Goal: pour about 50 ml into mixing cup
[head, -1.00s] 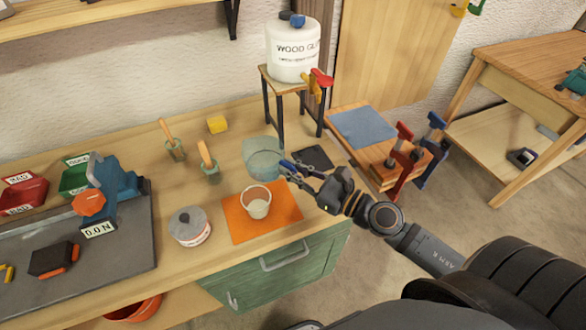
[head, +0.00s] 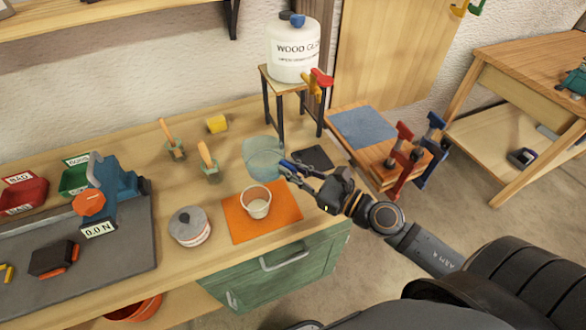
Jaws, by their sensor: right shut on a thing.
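The mixing cup (head: 256,206), a small whitish cup, stands upright on an orange mat (head: 285,203) near the bench's front edge. My right gripper (head: 287,170) is shut on a translucent bluish-green jug (head: 262,152). The jug is behind the mixing cup and slightly to its right. It looks roughly upright; I cannot tell whether it touches the bench, or how much liquid it holds. No stream shows between jug and cup. My left gripper is not in the picture.
A lidded tin (head: 190,228) stands left of the mat. Two brushes (head: 208,162) stand behind it, near a yellow block (head: 217,124). A dark pad (head: 313,158) lies right of the jug. A wood glue container (head: 293,50) sits on a small stand at the back.

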